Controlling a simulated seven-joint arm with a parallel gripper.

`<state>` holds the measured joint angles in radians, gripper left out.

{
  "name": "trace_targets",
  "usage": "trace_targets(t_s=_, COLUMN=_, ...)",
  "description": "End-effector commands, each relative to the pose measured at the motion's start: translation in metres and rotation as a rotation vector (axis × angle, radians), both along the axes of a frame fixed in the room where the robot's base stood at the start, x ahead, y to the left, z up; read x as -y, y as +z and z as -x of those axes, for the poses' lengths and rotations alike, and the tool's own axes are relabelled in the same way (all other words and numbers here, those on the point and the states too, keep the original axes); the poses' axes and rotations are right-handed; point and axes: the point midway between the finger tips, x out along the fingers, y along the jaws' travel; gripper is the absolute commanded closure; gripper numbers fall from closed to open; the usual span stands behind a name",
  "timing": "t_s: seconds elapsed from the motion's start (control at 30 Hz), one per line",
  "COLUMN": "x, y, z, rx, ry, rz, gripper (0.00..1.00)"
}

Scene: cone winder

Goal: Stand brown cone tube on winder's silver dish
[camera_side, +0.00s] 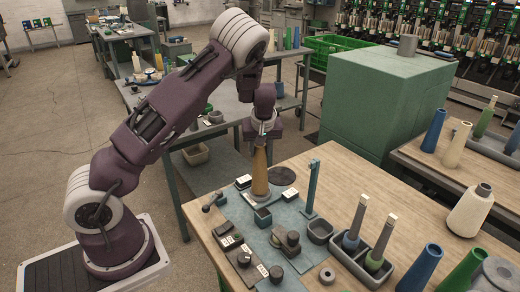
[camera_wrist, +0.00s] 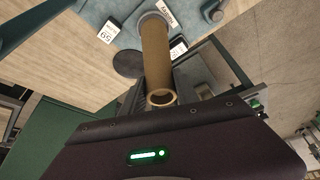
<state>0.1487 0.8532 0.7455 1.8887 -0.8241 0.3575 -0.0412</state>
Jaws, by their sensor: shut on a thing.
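The brown cone tube (camera_side: 260,172) is upright in the side view, wide end down. My gripper (camera_side: 262,138) is above it, shut on its narrow top. In the wrist view my gripper (camera_wrist: 162,99) is at the near, open end of the tube (camera_wrist: 157,55), which runs away to its far end. The winder's silver dish (camera_side: 259,199) is directly under the tube and mostly covered by it. Its pale rim also shows around the tube's far end in the wrist view (camera_wrist: 153,15). I cannot tell whether the tube's base touches the dish.
The winder's blue-grey plate holds knobs and small boxes (camera_side: 263,218). A thin blue-grey post (camera_side: 311,190) stands to the right of the tube. A dark round disc (camera_side: 282,176) lies behind it.

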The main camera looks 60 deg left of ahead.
Motion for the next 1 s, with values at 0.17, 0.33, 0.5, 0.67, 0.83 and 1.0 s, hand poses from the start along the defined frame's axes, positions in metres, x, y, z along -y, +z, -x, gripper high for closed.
trace_targets(t_s=0.17, x=0.0, y=-0.005, z=0.0, rx=0.0, ry=0.0, rz=-0.001, gripper=0.99)
trace_targets(t_s=0.33, x=0.0, y=-0.005, z=0.0, rx=0.0, ry=-0.001, rz=-0.001, gripper=0.99)
trace_targets(t_s=0.5, x=0.0, y=-0.005, z=0.0, rx=0.0, ry=0.0, rz=0.0, gripper=0.99)
trace_targets(t_s=0.67, x=0.0, y=-0.008, z=0.0, rx=0.0, ry=0.0, rz=0.001, gripper=0.99)
trace_targets(t_s=0.83, x=0.0, y=-0.014, z=0.0, rx=-0.001, ry=0.0, rz=0.0, gripper=0.99)
trace_targets(t_s=1.0, x=0.0, y=-0.015, z=0.0, rx=0.0, ry=-0.001, rz=0.0, gripper=0.99)
